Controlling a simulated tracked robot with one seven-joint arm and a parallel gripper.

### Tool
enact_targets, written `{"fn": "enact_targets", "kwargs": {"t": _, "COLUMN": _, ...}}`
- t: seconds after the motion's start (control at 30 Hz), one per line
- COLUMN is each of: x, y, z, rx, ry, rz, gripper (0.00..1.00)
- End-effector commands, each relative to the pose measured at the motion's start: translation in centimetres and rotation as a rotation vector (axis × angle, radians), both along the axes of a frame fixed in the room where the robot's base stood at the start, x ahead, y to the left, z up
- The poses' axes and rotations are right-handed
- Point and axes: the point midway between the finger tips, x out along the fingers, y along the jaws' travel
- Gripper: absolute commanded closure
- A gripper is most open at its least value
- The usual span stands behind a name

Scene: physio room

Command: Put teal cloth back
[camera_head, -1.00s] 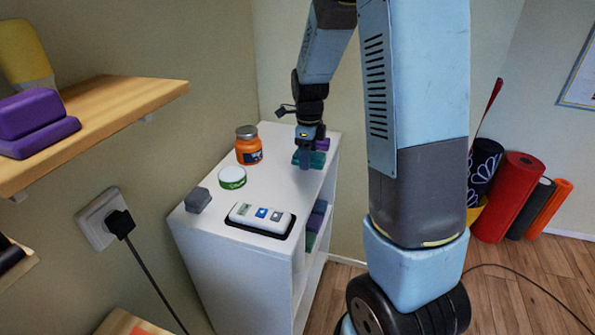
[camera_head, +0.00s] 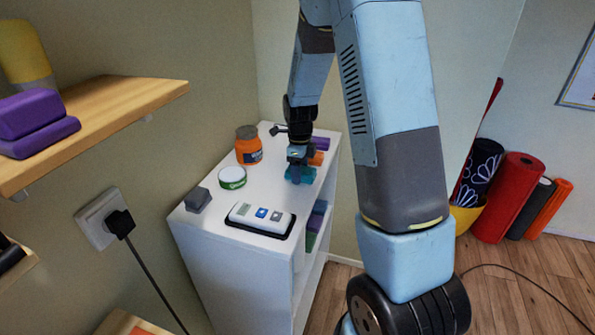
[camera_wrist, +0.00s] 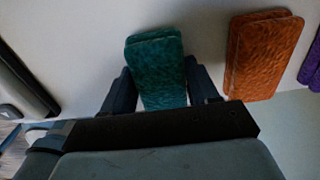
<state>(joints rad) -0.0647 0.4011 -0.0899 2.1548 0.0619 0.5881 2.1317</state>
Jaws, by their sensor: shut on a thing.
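The teal cloth (camera_wrist: 156,68) is a folded, textured pad between my two fingers in the wrist view. My gripper (camera_wrist: 162,90) is shut on it. In the head view my gripper (camera_head: 300,170) is low over the white cabinet top (camera_head: 210,208), and the teal cloth (camera_head: 299,175) shows at its fingertips. I cannot tell whether the cloth touches the top. An orange folded cloth (camera_wrist: 259,56) lies just right of it in the wrist view, with a purple one (camera_wrist: 312,66) at the right edge.
On the cabinet top are an orange jar (camera_head: 248,146), a green-and-white tin (camera_head: 232,177), a grey block (camera_head: 197,199) and a white device on a dark tray (camera_head: 262,217). A wooden shelf (camera_head: 120,100) juts out at left. Rolled mats (camera_head: 502,197) stand at right.

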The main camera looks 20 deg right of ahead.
Motion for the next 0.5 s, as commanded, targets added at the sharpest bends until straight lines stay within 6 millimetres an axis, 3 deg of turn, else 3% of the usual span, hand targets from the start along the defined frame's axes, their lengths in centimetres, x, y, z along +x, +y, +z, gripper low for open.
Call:
{"fn": "enact_targets", "kwargs": {"t": 0.2, "x": -0.02, "y": 0.06, "z": -0.44, "rx": 0.0, "ry": 0.001, "rz": 0.001, "gripper": 0.74}}
{"fn": "enact_targets", "kwargs": {"t": 0.23, "x": -0.02, "y": 0.05, "z": -0.41, "rx": 0.001, "ry": 0.001, "rz": 0.001, "gripper": 0.38}}
{"fn": "enact_targets", "kwargs": {"t": 0.5, "x": -0.17, "y": 0.15, "z": -0.53, "rx": 0.001, "ry": 0.006, "rz": 0.002, "gripper": 0.15}}
